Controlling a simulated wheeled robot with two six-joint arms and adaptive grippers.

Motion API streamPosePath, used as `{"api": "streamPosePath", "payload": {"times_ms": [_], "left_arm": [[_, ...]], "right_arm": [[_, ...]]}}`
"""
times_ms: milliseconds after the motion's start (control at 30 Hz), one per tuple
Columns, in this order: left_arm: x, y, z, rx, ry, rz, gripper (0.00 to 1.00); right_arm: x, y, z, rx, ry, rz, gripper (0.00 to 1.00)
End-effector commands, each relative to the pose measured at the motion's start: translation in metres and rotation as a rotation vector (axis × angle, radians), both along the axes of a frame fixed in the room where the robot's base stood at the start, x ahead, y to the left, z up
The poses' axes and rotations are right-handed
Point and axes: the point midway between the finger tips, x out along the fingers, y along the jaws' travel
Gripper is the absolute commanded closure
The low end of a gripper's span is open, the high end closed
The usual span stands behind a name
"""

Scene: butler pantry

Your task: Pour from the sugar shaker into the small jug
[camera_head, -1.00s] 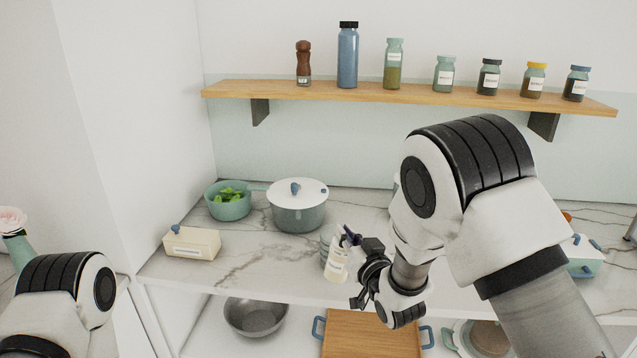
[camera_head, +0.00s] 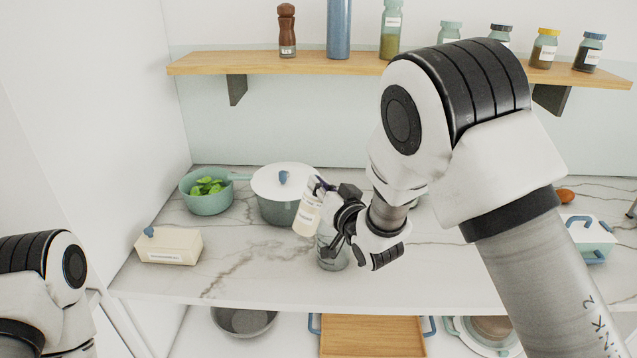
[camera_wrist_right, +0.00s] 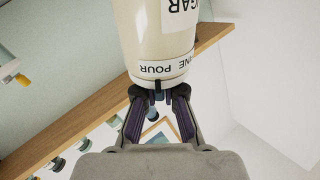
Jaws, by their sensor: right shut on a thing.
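The sugar shaker (camera_head: 308,213) is cream with a white label, and it leans a little with its upper end to the right. My right gripper (camera_head: 330,208) is shut on it and holds it above the counter. In the right wrist view the shaker (camera_wrist_right: 160,35) shows its label, upside down, between the gripper fingers (camera_wrist_right: 158,98). A small grey, glass-like vessel (camera_head: 333,259), apparently the small jug, stands on the counter just below and right of the shaker. The gripper partly hides it. My left arm shows at the lower left, but its gripper is out of view.
A lidded pot (camera_head: 278,211), a green pan with leaves (camera_head: 206,204) and a cream butter box (camera_head: 168,247) stand to the left on the marble counter (camera_head: 240,275). A wooden shelf (camera_head: 290,63) with jars is above. The counter front between box and vessel is clear.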

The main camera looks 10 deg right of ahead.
Motion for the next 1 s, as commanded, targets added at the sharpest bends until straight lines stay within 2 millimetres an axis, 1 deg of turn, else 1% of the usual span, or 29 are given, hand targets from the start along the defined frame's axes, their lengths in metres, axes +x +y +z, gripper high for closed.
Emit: {"api": "streamPosePath", "payload": {"times_ms": [1000], "left_arm": [[0.0, 0.0, -0.009, 0.0, 0.0, 0.0, 1.0]], "right_arm": [[-0.008, -0.005, -0.022, 0.089, 0.031, -0.004, 1.0]]}}
